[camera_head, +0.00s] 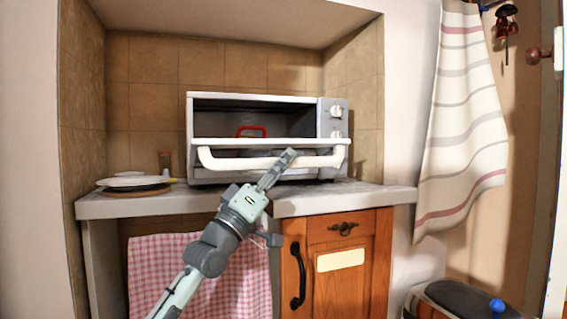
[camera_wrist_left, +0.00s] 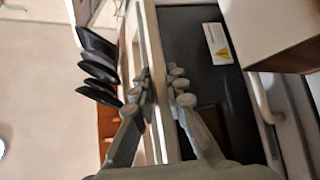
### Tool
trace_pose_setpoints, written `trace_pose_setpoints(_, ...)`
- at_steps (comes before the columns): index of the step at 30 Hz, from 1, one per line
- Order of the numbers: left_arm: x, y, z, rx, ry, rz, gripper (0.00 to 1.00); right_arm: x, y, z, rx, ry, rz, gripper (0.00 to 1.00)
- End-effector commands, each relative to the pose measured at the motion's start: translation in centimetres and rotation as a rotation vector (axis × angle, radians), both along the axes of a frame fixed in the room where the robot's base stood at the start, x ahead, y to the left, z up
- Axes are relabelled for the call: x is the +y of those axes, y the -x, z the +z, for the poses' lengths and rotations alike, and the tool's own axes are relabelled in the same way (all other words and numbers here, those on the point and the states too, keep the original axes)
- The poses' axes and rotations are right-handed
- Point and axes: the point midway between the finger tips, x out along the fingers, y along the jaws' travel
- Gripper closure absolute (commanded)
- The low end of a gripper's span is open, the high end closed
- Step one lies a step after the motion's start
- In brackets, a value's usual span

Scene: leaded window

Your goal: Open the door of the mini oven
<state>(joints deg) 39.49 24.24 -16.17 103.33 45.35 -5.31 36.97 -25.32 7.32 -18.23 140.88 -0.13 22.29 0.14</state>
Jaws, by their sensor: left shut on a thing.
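The white mini oven (camera_head: 327,120) stands on the counter in the tiled alcove. Its door is partly open, tilted down and towards me, with the dark interior showing above the door's top edge. A long white handle (camera_head: 225,161) runs across the door's front. My left gripper (camera_head: 287,157) reaches up from below and is shut on the handle, right of its middle. In the left wrist view, the left gripper's fingers (camera_wrist_left: 163,92) close on either side of a pale bar. The fingers hide part of it. My right gripper is not in view.
A red-handled object (camera_head: 251,131) shows inside the oven. Plates (camera_head: 133,180) lie on the counter (camera_head: 345,195) at left. Below are a checked cloth (camera_head: 160,270) and a wooden cabinet (camera_head: 372,255). A striped curtain (camera_head: 460,130) hangs at right.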

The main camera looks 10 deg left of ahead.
Motion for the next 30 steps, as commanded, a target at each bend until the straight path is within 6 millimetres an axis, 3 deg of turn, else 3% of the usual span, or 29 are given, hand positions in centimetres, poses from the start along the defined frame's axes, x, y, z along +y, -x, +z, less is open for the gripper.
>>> trace_pose_setpoints(2, 0.0, 0.0, 0.0, 0.000, 0.001, -0.001, 1.00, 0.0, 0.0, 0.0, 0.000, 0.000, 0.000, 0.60)
trace_pose_setpoints(3, 0.0, 0.0, 0.0, 0.000, 0.001, -0.001, 0.84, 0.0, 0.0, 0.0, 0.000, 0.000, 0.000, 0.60)
trace_pose_setpoints(8, 0.0, 0.0, 0.0, 0.000, 0.001, -0.001, 0.66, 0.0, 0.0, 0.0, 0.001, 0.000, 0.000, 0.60)
trace_pose_setpoints(19, 0.3, 0.5, -0.5, 0.000, -0.001, -0.001, 0.66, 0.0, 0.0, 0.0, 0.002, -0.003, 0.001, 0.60)
trace_pose_setpoints(30, 2.4, 4.5, -3.9, 0.002, -0.001, 0.000, 0.66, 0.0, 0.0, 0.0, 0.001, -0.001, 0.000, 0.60)
